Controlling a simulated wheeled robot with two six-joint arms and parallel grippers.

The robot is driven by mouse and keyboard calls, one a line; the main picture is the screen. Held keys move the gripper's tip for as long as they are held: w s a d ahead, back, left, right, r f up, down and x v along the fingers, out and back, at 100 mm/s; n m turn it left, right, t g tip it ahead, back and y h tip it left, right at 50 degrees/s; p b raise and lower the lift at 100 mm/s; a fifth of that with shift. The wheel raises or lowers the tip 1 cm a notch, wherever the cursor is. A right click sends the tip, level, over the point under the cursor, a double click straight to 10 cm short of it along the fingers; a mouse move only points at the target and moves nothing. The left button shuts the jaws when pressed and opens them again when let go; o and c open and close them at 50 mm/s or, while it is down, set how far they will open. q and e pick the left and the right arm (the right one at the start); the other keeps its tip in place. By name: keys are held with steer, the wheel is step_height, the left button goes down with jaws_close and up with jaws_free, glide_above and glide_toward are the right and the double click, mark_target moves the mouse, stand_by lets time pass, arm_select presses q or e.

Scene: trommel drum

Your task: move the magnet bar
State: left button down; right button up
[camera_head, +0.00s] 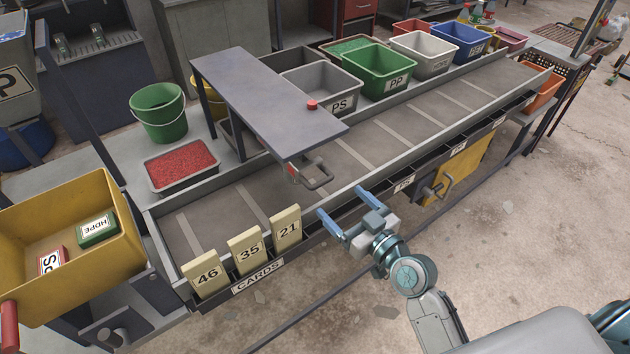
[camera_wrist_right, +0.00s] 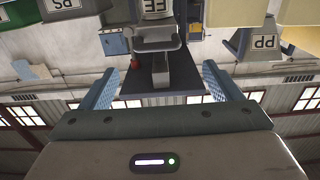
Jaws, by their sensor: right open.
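A grey-blue bar (camera_head: 262,98) spans the conveyor like a bridge, with a red button on top; I take it as the magnet bar. A grey loop handle (camera_head: 319,176) hangs at its near end, beside a small red part. My right gripper (camera_head: 343,208) is open and empty in front of the conveyor's near edge, apart from the handle. In the right wrist view the handle (camera_wrist_right: 157,45) lies ahead, between the two blue fingers (camera_wrist_right: 160,88) in the picture. My left gripper is out of view.
The conveyor belt (camera_head: 385,140) runs to the far right. Number cards (camera_head: 248,250) stand on its near rail at left. Bins, including a green one (camera_head: 380,72), line the far side. A yellow bin (camera_head: 120,215) stands at left. A yellow panel (camera_head: 462,172) hangs below the near rail.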

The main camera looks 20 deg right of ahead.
mark_target(323, 183)
steer(key=p+x, duration=0.3)
steer(key=x, duration=0.6)
steer(key=shift+w+d, duration=0.1)
steer(key=shift+d, duration=0.05)
steer(key=shift+x, duration=0.8)
steer(key=shift+f, duration=0.25)
steer(key=shift+c, duration=0.3)
